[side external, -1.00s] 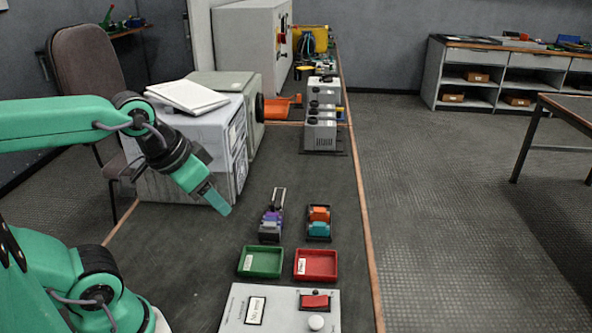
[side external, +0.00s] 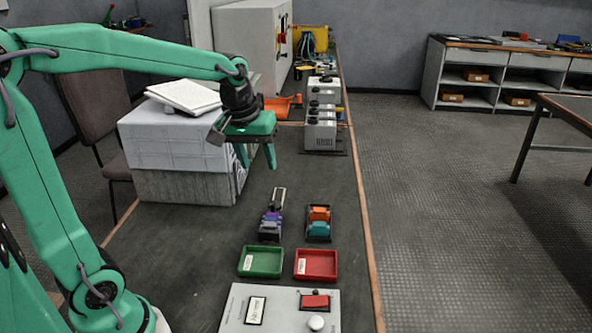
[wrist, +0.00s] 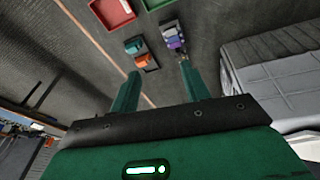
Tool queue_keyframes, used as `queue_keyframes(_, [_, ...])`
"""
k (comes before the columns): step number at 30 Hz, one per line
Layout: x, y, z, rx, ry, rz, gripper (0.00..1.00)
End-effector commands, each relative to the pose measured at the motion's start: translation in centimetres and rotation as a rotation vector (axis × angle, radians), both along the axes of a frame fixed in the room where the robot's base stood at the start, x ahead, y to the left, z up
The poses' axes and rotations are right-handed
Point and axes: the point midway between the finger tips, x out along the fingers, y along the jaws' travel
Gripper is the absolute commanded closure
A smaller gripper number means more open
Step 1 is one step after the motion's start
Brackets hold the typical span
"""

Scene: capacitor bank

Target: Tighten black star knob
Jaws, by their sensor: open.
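A row of grey capacitor units (side external: 321,130) stands at the far middle of the bench in the side external view. Small dark knob-like parts sit on their tops, too small to tell if one is star-shaped. My gripper (side external: 257,164) points down over the bench, to the left of and nearer than the units, apart from them. Its two green fingers are spread, with nothing between them. In the wrist view my gripper (wrist: 160,72) is also open and empty. I cannot make out a star knob in the wrist view.
A large grey box with a white pad (side external: 188,97) stands left of my gripper. Two racks hold purple (side external: 271,220) and orange-teal (side external: 318,222) blocks. Green (side external: 260,262) and red (side external: 316,265) trays and a switch panel (side external: 280,310) are nearer. Bare bench lies between racks and units.

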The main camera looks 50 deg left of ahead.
Motion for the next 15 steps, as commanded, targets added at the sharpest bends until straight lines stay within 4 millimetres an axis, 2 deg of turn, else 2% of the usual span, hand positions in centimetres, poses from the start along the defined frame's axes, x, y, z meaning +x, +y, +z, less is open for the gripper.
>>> queue_keyframes(8, [4.7,3.2,-2.8,-0.047,0.074,0.2,0.54])
queue_keyframes(15, [8.2,6.2,-6.3,-0.08,0.136,0.373,0.54])
